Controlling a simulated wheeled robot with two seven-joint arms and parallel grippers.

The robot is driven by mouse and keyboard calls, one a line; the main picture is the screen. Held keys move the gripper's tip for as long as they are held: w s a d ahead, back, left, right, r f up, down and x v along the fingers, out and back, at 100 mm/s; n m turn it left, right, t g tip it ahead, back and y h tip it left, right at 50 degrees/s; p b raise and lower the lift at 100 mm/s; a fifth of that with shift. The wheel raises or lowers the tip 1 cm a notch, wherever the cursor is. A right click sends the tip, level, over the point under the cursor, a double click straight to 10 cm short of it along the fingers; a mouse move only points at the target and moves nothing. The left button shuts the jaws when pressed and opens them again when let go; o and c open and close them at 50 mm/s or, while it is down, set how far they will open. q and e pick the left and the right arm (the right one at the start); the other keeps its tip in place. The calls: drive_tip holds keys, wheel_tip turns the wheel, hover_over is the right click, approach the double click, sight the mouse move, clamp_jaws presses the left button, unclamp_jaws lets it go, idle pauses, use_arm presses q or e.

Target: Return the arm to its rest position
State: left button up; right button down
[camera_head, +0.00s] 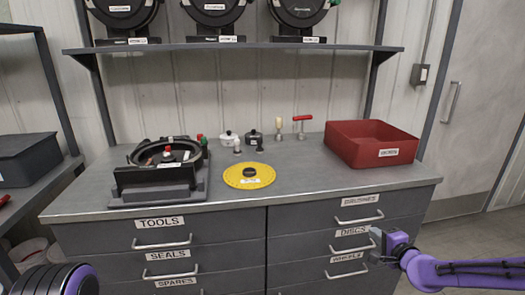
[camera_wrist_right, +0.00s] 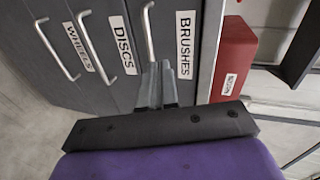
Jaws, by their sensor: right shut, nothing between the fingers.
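My right arm, purple, comes in from the right in the head view. Its gripper (camera_head: 376,246) is in front of the right-hand drawers, below the counter's front edge. It is shut and empty. In the right wrist view the fingers (camera_wrist_right: 158,84) are together, with the drawer fronts behind them. A dark and purple rounded part of my left arm shows at the bottom left of the head view; the left gripper is out of frame.
The counter (camera_head: 310,180) holds a black seed meter housing (camera_head: 160,175), a yellow disc (camera_head: 249,176), small parts and a red bin (camera_head: 370,142). Drawer handles (camera_head: 360,219) stick out near my right gripper. Open floor (camera_head: 470,235) lies to the right.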

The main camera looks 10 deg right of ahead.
drive_tip(key=s+a+f+n+g+h, duration=0.1)
drive_tip(key=s+a+f+n+g, duration=0.2)
drive_tip(key=s+f, duration=0.5)
drive_tip(key=s+a+f+n+g+h, duration=0.25)
drive_tip(key=s+a+f, duration=0.25)
drive_tip(key=s+f, duration=0.3)
drive_tip(key=s+a+f+n+g, duration=0.1)
drive_tip(key=s+f, duration=0.4)
drive_tip(key=s, duration=0.6)
drive_tip(key=s+a+f+n+g, duration=0.2)
drive_tip(key=s+f+g, duration=0.3)
drive_tip(key=s, duration=0.6)
drive_tip(key=shift+s+n, duration=0.4)
drive_tip(key=shift+n, duration=0.35)
